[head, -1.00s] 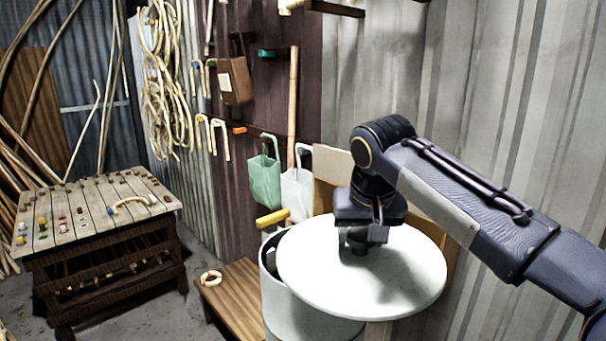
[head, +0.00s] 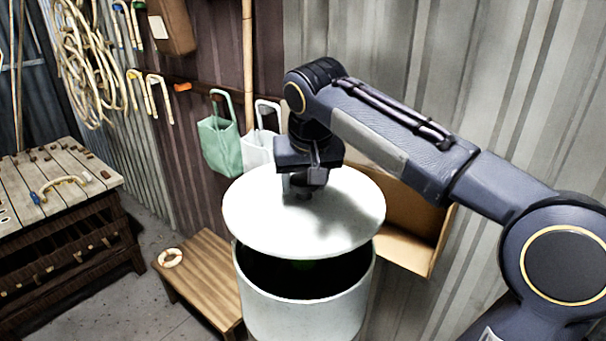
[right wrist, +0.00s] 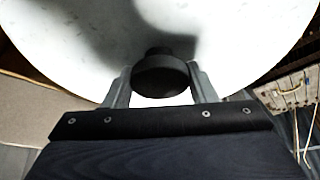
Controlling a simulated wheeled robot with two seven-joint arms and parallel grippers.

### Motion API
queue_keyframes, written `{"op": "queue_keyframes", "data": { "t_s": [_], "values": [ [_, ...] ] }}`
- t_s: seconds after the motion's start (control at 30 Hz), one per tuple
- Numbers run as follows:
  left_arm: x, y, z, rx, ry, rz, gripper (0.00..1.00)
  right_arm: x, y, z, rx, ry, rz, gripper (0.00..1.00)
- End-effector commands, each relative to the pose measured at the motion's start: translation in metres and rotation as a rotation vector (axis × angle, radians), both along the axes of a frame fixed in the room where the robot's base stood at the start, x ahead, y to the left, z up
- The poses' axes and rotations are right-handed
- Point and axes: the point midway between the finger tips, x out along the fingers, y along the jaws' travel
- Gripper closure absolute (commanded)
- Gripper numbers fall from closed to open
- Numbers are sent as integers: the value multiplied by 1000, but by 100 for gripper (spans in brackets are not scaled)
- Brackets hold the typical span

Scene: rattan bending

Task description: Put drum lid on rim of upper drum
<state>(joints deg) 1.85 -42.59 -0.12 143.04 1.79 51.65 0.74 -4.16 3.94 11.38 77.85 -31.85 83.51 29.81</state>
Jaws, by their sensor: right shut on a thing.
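The drum lid (head: 345,215) is a pale round disc with a dark knob, held above the open upper drum (head: 300,315). A dark gap shows between the lid's near edge and the drum rim, so the lid is apart from the rim at the front; its back edge over the rim is hidden. My right gripper (head: 303,190) is shut on the lid's knob. In the right wrist view its fingers (right wrist: 162,88) stand on both sides of the black knob (right wrist: 160,75), with the lid (right wrist: 70,40) beyond. My left gripper is not in view.
A low wooden bench (head: 205,275) with a small ring (head: 171,258) stands left of the drum. A cardboard box (head: 415,225) is behind the drum at right. Green (head: 220,145) and white (head: 260,148) bags hang behind. A slatted workbench (head: 50,190) stands far left.

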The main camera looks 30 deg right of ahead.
Motion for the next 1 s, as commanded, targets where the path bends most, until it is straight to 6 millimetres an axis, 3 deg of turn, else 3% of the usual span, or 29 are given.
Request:
{"op": "queue_keyframes", "data": {
  "t_s": [0.53,0.8,1.0],
  "values": [
    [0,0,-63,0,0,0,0,0,0,-67,0,-3,-1,92],
    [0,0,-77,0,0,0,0,0,0,-89,0,-3,-1,92],
    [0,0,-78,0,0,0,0,0,0,-92,1,-5,0,92]
  ]
}}
